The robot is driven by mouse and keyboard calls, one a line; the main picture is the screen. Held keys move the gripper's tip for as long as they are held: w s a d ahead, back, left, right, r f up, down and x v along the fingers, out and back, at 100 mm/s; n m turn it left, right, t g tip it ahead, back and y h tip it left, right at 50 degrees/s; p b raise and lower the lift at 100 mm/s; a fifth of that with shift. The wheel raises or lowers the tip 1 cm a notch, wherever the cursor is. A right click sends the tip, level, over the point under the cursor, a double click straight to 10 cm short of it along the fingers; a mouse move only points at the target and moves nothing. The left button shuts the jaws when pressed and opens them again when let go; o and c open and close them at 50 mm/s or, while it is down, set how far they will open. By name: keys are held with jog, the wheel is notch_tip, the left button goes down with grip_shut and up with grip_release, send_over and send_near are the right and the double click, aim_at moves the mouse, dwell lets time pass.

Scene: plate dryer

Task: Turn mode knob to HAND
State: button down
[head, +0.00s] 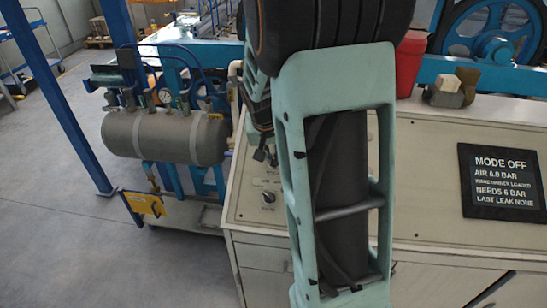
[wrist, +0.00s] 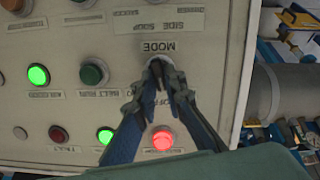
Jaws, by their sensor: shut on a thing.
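In the wrist view the control panel (wrist: 60,110) appears upside down. Part of an OFF label shows beside the fingers; no HAND label is readable. In the head view my gripper (head: 263,155) is a small dark shape at the panel, largely hidden by my arm. The black sign (head: 502,182) reads MODE OFF.
A grey air tank (head: 165,137) with gauges stands left of the panel. Open floor lies at the left.

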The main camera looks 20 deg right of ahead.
jog(key=n+b, duration=0.1)
jog(key=n, duration=0.5)
jog(key=shift+a+h+b, duration=0.2)
jog(key=shift+h+b, duration=0.2)
dwell(0.3)
jog(key=c, duration=2)
grip_release()
jog(key=v, duration=1.2)
jog(key=shift+a, duration=0.1)
